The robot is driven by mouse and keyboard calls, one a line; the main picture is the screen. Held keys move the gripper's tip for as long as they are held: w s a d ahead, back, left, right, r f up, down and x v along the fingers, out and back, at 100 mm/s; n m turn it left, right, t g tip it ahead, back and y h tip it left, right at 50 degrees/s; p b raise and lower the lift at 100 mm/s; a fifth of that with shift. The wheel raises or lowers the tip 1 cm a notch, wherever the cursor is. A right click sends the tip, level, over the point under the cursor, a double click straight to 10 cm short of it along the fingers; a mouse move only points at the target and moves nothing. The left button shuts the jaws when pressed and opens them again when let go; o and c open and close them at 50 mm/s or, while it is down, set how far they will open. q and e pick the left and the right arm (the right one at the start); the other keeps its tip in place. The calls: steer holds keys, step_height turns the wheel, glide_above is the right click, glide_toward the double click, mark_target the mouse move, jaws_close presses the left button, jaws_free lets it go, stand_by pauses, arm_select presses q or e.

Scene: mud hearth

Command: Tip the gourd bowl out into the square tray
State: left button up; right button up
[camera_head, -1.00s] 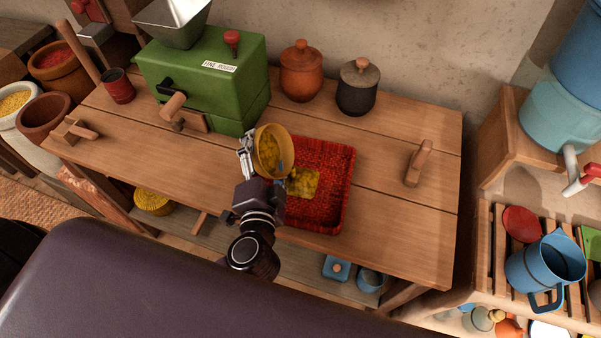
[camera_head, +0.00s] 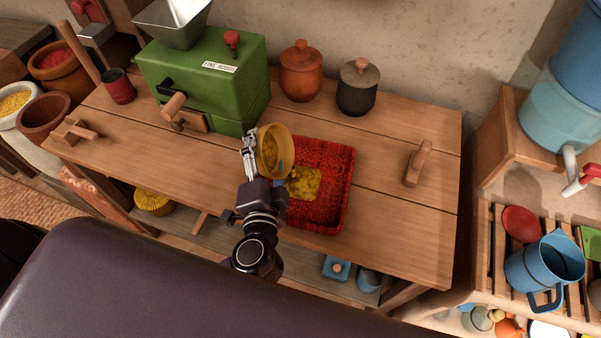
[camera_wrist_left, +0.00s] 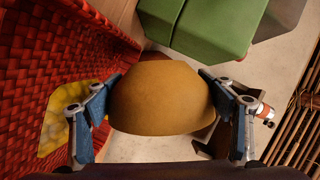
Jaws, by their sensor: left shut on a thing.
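The gourd bowl (camera_head: 275,151) is ochre yellow and tilted to the right, its mouth facing the tray. Some yellow stuff (camera_head: 270,155) shows inside it. My left gripper (camera_head: 262,163) is shut on the bowl; in the left wrist view the bowl's rounded outside (camera_wrist_left: 160,97) sits between the two blue-padded fingers. The square tray (camera_head: 335,175) is red and woven, lying on the wooden table. A yellow heap (camera_head: 304,183) lies on its floor, just right of the bowl. The tray's wall also shows in the left wrist view (camera_wrist_left: 80,45). My right gripper is not in view.
A green mill (camera_head: 210,80) stands behind and left of the bowl. An orange lidded jar (camera_head: 301,75) and a dark lidded jar (camera_head: 358,90) stand at the table's back. A wooden tool (camera_head: 417,164) lies right of the tray. The table's front right is clear.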

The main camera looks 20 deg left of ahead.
arm_select(q)
steer(key=shift+d+r+m, duration=0.3)
steer(key=shift+r+m, duration=0.1)
steer(key=shift+m, duration=0.3)
stand_by(1.0)
steer(key=shift+d+r+m+t+y, duration=0.25)
steer(key=shift+d+m, duration=0.1)
steer(key=shift+d, duration=0.15)
steer(key=shift+d+r+m+t+y, duration=0.15)
steer(key=shift+d+m+y, duration=0.1)
steer(key=shift+d+m, duration=0.15)
stand_by(0.7)
steer(key=shift+d+r+m+t, duration=0.3)
steer(key=shift+d+m, duration=0.15)
steer(key=shift+m, duration=0.35)
steer(key=shift+d+r+m+t, duration=0.25)
steer(key=shift+d+m, duration=0.2)
steer(key=shift+m, duration=0.3)
stand_by(1.1)
